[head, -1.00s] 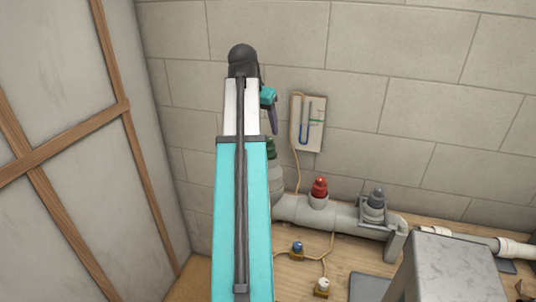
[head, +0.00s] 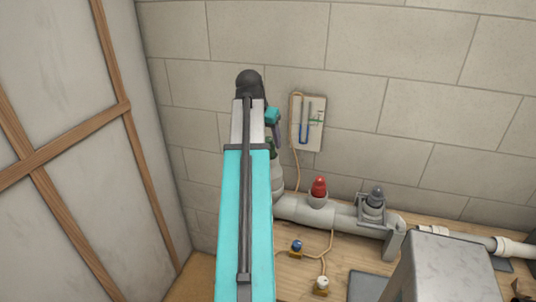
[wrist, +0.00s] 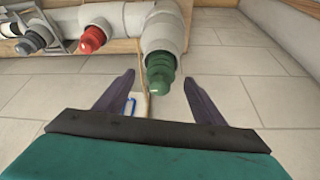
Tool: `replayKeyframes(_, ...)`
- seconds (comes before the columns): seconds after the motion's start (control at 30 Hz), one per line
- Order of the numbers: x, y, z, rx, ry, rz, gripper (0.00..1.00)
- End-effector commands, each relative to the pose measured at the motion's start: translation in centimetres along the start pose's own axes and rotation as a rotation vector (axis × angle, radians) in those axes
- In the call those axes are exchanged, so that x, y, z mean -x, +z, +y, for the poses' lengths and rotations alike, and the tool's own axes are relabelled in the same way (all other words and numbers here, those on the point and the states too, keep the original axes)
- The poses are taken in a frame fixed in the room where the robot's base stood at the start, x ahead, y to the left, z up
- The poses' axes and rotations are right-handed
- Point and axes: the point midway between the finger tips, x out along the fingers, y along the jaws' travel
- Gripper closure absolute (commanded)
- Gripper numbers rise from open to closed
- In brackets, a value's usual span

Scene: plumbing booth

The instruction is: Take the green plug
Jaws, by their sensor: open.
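The green plug (wrist: 160,72) sits in the mouth of a grey pipe fitting (wrist: 162,30) in the wrist view. In the head view only a sliver of the green plug (head: 271,147) shows beside my arm, which hides the rest. My gripper (wrist: 160,85) is open, with one dark finger on each side of the plug's end in the wrist picture. The fingers look apart from the plug, and nothing is held. In the head view my gripper (head: 277,130) is partly hidden behind my arm, just above the plug.
A red plug (head: 319,187) and a grey plug (head: 375,197) stand on the same pipe (head: 335,217), to the right. A gauge board (head: 308,122) hangs on the wall behind. Small blue (head: 297,246) and white (head: 322,283) valves sit on the bench. A grey block (head: 450,265) stands front right.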

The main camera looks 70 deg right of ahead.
Motion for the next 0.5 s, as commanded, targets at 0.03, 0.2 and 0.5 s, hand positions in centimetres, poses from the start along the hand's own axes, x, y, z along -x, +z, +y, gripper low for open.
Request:
replayKeyframes(0.03, 0.0, 0.0, 0.0, 0.000, 0.000, 0.000, 0.37)
replayKeyframes(0.2, 0.0, 0.0, 0.0, 0.000, 0.000, 0.000, 0.37)
replayKeyframes(0.5, -1.2, 0.1, 0.0, 0.000, 0.001, -0.001, 0.37)
